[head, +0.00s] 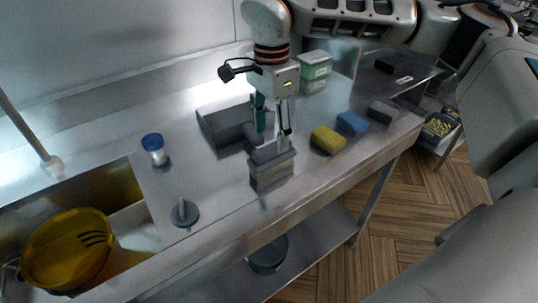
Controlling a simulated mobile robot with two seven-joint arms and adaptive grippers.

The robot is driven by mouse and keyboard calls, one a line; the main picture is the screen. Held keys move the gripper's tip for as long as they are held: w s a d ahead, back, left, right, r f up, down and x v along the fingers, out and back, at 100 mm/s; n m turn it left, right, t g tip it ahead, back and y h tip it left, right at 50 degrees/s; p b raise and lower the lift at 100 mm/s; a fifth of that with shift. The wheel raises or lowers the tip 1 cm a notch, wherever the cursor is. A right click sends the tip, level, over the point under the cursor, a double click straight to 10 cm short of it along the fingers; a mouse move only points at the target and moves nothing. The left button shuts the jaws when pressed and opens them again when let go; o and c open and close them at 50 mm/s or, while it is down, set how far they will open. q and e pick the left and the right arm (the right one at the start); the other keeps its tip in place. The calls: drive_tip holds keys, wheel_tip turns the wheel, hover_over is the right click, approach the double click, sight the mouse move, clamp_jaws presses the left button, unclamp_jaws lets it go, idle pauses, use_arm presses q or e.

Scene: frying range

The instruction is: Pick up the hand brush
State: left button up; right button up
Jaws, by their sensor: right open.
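The hand brush (271,174) appears to be the grey block-shaped thing near the front edge of the steel counter; its short dark handle seems to point back between my fingers. My right gripper (272,137) points down right over it from above, with its fingers apart, one on each side of the handle area. I cannot tell whether the fingers touch it. A dark grey dustpan-like tray (218,128) lies just behind and to the left, partly hidden by the gripper. My left gripper is not in view.
A yellow sponge (328,141), a blue sponge (352,123) and a grey block (382,111) lie to the right. A green-white box (315,66) stands behind. A blue-capped jar (153,149) and a sink plug (184,213) are left, beside a sink with a yellow colander (65,250).

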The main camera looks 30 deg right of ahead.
sight(273, 146)
wheel_tip(273, 146, down, 2)
drive_tip(key=f, duration=0.4)
drive_tip(key=shift+w+d+f, duration=0.1)
drive_tip(key=shift+w+d, duration=0.3)
drive_tip(key=shift+f, duration=0.6)
drive_tip(key=c, duration=1.3)
